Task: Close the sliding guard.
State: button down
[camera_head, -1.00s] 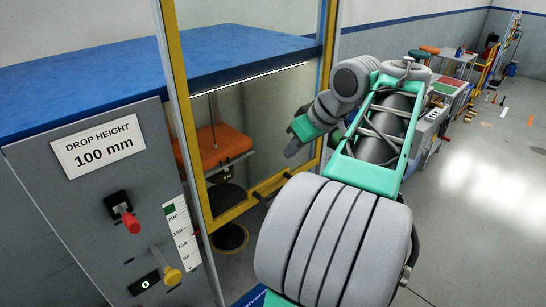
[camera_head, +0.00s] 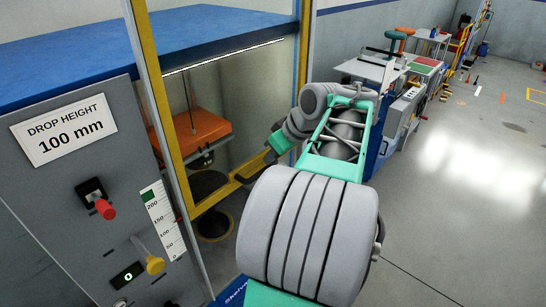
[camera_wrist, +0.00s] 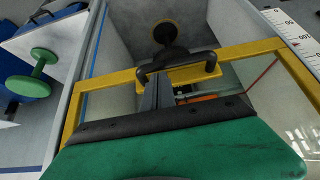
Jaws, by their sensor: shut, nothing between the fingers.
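The sliding guard (camera_head: 171,134) is a clear panel in a yellow frame at the front of the test machine. Its lower yellow rail crosses in front of the machine's inside, and a dark round base shows below the rail. A black bar handle (camera_wrist: 205,62) is on the yellow rail in the wrist view. My gripper (camera_wrist: 160,90) is shut and empty, with its fingers reaching to the handle; I cannot tell whether they touch it. In the head view my gripper (camera_head: 266,160) is close to the rail's right part, and its fingertips are hard to make out.
The grey control panel (camera_head: 75,195) with a red knob (camera_head: 105,209) and a yellow knob (camera_head: 155,265) stands at left. An orange block (camera_head: 197,132) is inside the machine. Benches (camera_head: 380,70) stand behind at right.

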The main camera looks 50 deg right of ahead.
jog(key=shift+d+f, duration=0.1)
notch_tip(320, 180, down, 44)
jog(key=b, duration=3.1)
jog(key=shift+a, duration=0.2)
jog(key=shift+s, duration=0.15)
jog(key=w+r+p+v, duration=0.1)
jog(key=p+v, duration=0.4)
jog(key=v, duration=0.8)
jog(key=shift+w+r+p, duration=0.3)
jog(key=shift+w+r, duration=0.3)
jog(key=shift+w, duration=0.15)
